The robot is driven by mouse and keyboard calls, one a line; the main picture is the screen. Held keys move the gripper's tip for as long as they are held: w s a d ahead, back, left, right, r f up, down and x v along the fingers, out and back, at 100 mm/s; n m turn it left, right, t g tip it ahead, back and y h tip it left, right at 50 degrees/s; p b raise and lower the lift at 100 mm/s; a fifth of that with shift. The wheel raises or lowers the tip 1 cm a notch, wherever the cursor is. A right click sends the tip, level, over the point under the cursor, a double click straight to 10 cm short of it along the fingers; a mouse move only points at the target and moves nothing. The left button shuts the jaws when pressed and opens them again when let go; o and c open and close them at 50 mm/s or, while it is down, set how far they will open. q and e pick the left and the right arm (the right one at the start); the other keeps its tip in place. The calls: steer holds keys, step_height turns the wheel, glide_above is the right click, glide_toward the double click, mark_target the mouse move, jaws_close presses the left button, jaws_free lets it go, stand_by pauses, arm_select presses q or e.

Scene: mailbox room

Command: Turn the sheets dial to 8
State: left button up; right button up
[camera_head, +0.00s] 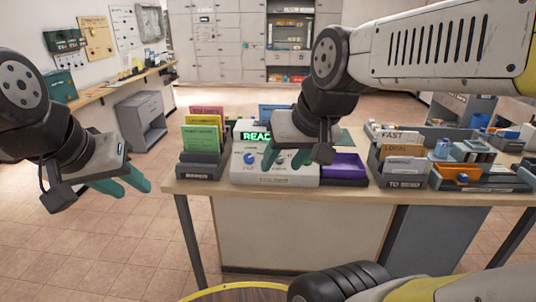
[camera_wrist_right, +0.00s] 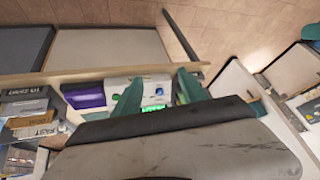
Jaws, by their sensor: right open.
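A white machine (camera_head: 245,175) with a lit green display (camera_head: 256,136) reading "READ…" sits at the desk's front edge. A blue dial (camera_head: 249,158) shows on its left part; its markings are too small to read. Which dial is sheets I cannot tell. My right gripper (camera_head: 297,156) is open and empty in front of the machine's right part, hiding some of its face. In the right wrist view, the machine (camera_wrist_right: 150,82) and blue dial (camera_wrist_right: 159,91) show between the open fingers (camera_wrist_right: 160,78). My left gripper (camera_head: 134,188) is open and empty, left of the desk.
A dark rack (camera_head: 198,172) with coloured cards stands left of the machine. A purple tray (camera_head: 345,167) sits to its right, then a grey card sorter (camera_head: 400,182) and an orange item (camera_head: 463,178). Floor is clear left of the desk.

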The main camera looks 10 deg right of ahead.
steer(key=w+d+m+h, duration=0.2)
steer(key=w+d, duration=0.1)
steer(key=w, duration=0.7)
steer(key=m+g+h, duration=0.2)
steer(key=m, duration=0.1)
glide_toward(279, 158)
steer(key=f, duration=0.1)
steer(key=x, duration=0.7)
steer(key=shift+w+d+f, duration=0.2)
steer(key=shift+w+f, duration=0.05)
steer(key=shift+w, duration=0.05)
jaws_close()
